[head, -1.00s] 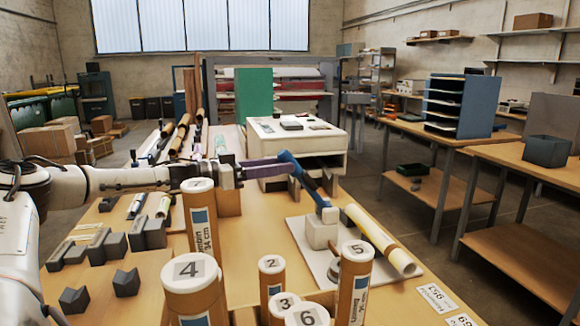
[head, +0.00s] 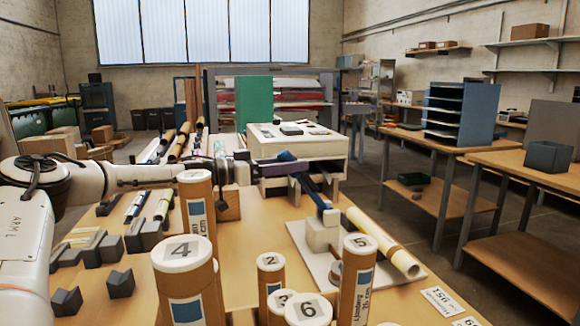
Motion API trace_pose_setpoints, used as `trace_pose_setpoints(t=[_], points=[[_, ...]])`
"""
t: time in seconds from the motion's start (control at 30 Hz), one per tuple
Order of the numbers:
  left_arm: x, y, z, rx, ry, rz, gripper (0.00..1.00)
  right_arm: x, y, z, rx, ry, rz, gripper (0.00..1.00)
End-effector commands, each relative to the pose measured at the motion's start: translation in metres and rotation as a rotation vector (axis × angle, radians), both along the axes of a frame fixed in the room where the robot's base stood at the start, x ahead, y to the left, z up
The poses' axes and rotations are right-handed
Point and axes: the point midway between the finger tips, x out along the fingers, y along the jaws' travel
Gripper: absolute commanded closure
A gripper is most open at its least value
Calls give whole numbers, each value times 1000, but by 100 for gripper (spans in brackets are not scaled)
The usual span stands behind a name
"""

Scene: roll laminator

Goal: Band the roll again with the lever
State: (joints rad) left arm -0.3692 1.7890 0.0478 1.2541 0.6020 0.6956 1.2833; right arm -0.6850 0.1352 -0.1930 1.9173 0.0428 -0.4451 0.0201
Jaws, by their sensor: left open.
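A blue lever (head: 313,192) slants down to a white block (head: 321,233) on a white board (head: 346,282). A cream paper roll (head: 385,240) lies at the right edge of that board. A darker stripe near its near end may be a band, but I cannot tell. My left gripper (head: 282,170) is open, with purple fingers at the lever's raised upper end. The finger and the lever overlap in the picture, so I cannot tell whether they touch. My right gripper is out of view.
Numbered cardboard tubes, such as tube 4 (head: 186,285) and tube 5 (head: 356,280), stand upright in front. A white machine (head: 325,146) stands behind the gripper. Dark grey blocks (head: 120,284) are at left. A wooden side bench (head: 540,177) is at right.

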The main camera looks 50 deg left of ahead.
Motion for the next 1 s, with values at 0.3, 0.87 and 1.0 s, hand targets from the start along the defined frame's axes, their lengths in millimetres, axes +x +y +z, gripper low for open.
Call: trace_pose_setpoints(t=[0.3, 0.87, 1.0], points=[[0, 0, 0, 0, 0, 0, 94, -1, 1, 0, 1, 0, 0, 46], [16, -9, 17, 58, 106, -2, 100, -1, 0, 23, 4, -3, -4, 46], [31, -17, 26, 106, 197, -2, 100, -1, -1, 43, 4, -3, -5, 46]])
